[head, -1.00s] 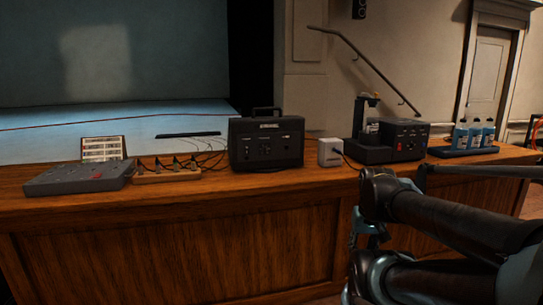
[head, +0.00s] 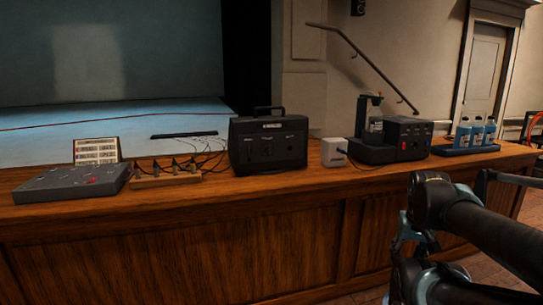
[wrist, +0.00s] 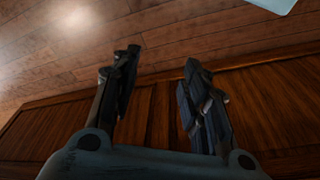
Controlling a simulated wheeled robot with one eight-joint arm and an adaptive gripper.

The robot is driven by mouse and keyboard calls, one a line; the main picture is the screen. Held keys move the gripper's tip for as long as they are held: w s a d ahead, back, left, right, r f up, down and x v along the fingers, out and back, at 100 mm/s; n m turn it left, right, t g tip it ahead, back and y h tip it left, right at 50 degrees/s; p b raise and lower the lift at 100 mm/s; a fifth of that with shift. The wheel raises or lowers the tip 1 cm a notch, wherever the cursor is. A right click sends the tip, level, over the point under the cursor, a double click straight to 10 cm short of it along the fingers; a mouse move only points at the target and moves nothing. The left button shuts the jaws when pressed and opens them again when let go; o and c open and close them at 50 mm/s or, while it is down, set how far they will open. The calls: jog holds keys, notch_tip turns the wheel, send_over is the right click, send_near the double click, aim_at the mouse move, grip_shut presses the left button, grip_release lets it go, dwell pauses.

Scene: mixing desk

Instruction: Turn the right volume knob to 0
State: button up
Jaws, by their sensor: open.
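A low grey mixing console (head: 72,184) with small knobs and a red part on top lies at the left end of the wooden desk. Its knobs are too small to tell apart or to read, so I cannot tell which is the right volume knob or how it is set. My gripper (wrist: 160,72) is open and empty in the wrist view, with its two fingers apart over the desk's front panel and the floor. In the head view my arm is at the lower right, in front of the desk and far from the console.
On the desk (head: 245,195) stand a cable rack (head: 164,179), a black amplifier case (head: 268,144), a white box (head: 334,152), a dark machine (head: 372,150) and a tray of blue bottles (head: 466,146). A framed sheet (head: 97,150) stands behind the console. The desk's front strip is clear.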

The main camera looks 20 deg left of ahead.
aim_at(269, 152)
jog(key=w+a+r+t+h, duration=0.2)
jog(key=w+r+t, duration=0.2)
jog(key=w, duration=0.7)
jog(key=w+a+r+t+h, duration=0.15)
jog(key=w+r+t, duration=0.3)
jog(key=w, duration=0.65)
jog(key=w+a+r+t+y, duration=0.3)
jog(key=w+a+r, duration=0.2)
jog(key=w+a, duration=0.45)
jog(key=s+a+n+t+y, duration=0.1)
jog(key=s+a+n+y, duration=0.15)
jog(key=a, duration=0.75)
jog(key=s+a+r+n+y, duration=0.15)
jog(key=a+y, duration=0.25)
jog(key=a, duration=0.6)
jog(key=s+a+n+t+y, duration=0.15)
jog(key=a+y, duration=0.25)
jog(key=a, duration=0.6)
jog(key=shift+n+g, duration=0.35)
jog(key=shift+g, duration=0.15)
jog(key=x, duration=1.8)
jog(key=shift+w+d+f, duration=0.2)
jog(key=shift+w+d, duration=0.1)
grip_shut()
